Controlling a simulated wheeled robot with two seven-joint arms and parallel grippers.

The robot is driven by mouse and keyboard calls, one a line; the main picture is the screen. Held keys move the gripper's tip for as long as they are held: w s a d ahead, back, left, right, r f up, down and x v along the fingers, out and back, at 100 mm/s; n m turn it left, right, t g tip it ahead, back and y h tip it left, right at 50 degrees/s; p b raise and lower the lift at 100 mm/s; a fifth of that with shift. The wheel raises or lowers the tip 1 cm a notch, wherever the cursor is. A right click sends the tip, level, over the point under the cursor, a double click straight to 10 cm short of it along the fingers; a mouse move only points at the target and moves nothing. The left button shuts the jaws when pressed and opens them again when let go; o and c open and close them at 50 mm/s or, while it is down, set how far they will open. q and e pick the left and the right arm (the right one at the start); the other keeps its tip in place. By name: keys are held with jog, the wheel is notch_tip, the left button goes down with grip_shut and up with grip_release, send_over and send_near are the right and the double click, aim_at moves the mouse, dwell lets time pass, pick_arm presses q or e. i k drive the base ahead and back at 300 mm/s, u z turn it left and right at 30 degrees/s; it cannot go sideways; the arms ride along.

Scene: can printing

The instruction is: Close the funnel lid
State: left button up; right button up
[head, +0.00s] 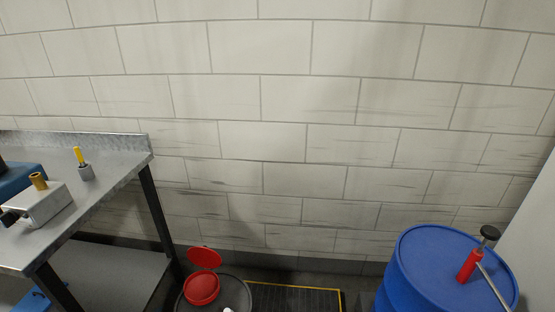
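A red funnel (201,290) sits on the top of a dark drum (236,294) at the bottom of the head view, left of centre. Its round red lid (205,257) stands raised at the back of the funnel, tilted up and open. The lower part of the drum is cut off by the frame's bottom edge. A small white thing shows at the bottom edge on the drum, too cut off to identify. Neither of my grippers is in view.
A metal table (110,172) with a lower shelf stands at left, bearing a grey device (42,208) and a small cup (85,173). A blue barrel (420,262) with a red pump (467,266) stands at right. A yellow-edged dark floor grate (295,299) lies between, before the wall.

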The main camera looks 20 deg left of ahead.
aim_at(204, 257)
jog(key=u, duration=1.35)
